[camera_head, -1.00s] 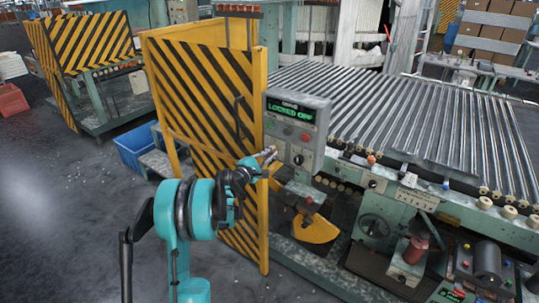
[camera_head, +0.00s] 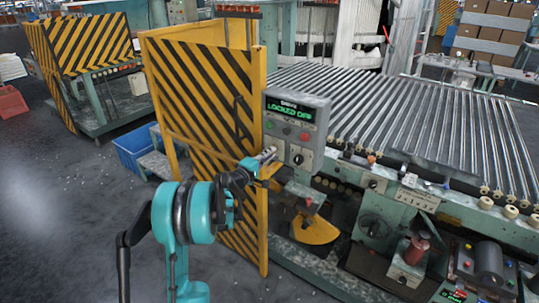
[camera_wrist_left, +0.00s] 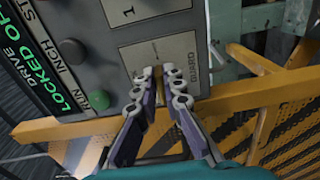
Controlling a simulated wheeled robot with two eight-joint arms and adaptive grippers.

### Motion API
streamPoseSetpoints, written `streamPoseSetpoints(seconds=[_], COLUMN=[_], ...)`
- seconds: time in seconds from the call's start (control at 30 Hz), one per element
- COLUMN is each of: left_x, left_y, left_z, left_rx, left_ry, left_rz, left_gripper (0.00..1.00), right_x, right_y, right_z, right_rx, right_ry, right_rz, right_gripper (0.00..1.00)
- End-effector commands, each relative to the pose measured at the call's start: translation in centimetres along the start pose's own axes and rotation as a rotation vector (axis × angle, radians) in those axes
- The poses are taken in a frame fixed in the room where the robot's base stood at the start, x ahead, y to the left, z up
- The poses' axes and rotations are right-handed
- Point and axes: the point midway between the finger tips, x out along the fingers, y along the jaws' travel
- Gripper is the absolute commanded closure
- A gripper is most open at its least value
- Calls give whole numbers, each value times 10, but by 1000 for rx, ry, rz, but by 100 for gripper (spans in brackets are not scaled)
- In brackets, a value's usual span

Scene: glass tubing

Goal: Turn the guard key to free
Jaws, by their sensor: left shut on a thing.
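The grey control panel (camera_head: 297,118) stands beside the yellow-and-black striped guard gate (camera_head: 205,100). Its green display (camera_head: 290,109) reads "LOCKED OFF". My left gripper (camera_head: 270,153) reaches the lower left of this panel. In the left wrist view, the gripper (camera_wrist_left: 160,76) has its two jaws close together at a light plate (camera_wrist_left: 177,50) labelled "GUARD". It is shut on the guard key (camera_wrist_left: 158,69), of which only a small brownish part shows between the fingertips. The key's exact angle is hard to tell. My right gripper is not in view.
The yellow guard frame (camera_wrist_left: 235,101) runs close behind the jaws. The roller bed (camera_head: 420,110) lies to the right, and a blue bin (camera_head: 135,150) stands behind the gate.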

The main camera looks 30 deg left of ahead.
Motion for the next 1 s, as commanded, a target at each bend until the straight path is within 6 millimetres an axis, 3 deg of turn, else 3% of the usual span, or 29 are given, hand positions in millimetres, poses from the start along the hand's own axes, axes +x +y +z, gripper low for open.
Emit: streamPoseSetpoints(seconds=[0.3,0.33,0.4,0.77,1.0], left_x=[0,0,0,-4,-45], left_y=[-1,-1,-1,0,0], left_z=[1,1,1,0,0], left_rx=[5,5,4,2,2], left_ry=[-3,-3,-3,-1,1], left_rz=[-2,-2,-2,-1,-1], left_gripper=[100,86,71,71,71], right_x=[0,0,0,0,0], right_y=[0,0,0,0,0], right_z=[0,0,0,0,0], right_rx=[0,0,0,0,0], right_ry=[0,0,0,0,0], right_rz=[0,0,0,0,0], right_gripper=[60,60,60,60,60])
